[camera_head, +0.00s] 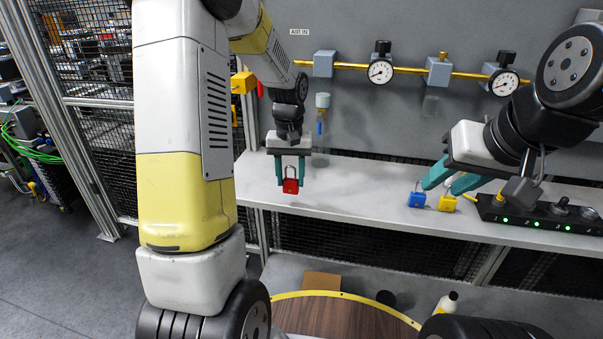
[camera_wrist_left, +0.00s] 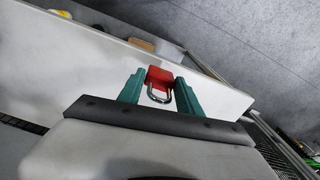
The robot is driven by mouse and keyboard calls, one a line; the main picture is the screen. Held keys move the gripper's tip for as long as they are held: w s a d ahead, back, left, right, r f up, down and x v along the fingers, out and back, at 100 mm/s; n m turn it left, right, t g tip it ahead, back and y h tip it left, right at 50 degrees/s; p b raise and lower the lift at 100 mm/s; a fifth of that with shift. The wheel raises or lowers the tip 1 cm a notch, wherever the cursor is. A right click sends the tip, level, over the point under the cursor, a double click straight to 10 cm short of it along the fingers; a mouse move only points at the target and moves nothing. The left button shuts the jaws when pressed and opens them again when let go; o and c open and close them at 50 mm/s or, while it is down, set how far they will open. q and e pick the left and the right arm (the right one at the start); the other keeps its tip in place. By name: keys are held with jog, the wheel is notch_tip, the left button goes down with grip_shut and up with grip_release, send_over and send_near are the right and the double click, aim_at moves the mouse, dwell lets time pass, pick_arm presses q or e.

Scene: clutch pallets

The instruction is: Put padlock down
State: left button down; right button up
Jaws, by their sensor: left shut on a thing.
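My left gripper (camera_head: 290,176) is shut on the shackle of a red padlock (camera_head: 290,186), which hangs body down between the teal fingers. In the left wrist view the red padlock (camera_wrist_left: 159,76) sits between the fingertips, against the white shelf. The padlock appears above the shelf (camera_head: 345,180); I cannot tell the exact gap. A blue padlock (camera_head: 417,200) and a yellow padlock (camera_head: 447,204) stand on the shelf further right. My right gripper (camera_head: 440,187) is open, its fingertips just above or behind these two padlocks; contact is unclear.
Behind the shelf, a brass pipe (camera_head: 420,71) carries gauges (camera_head: 380,71) and valves. A round wooden table (camera_head: 340,318) stands below in front. The shelf between both grippers is clear.

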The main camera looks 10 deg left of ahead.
pick_arm(q)
jog(key=shift+w+a+f, duration=0.1)
jog(key=shift+w+a, duration=0.05)
jog(key=shift+w, duration=0.35)
jog(key=shift+w+a, duration=0.15)
jog(key=shift+w, duration=0.35)
jog(key=shift+f, duration=1.75)
jog(key=shift+f, duration=0.15)
jog(key=c, duration=0.8)
grip_release()
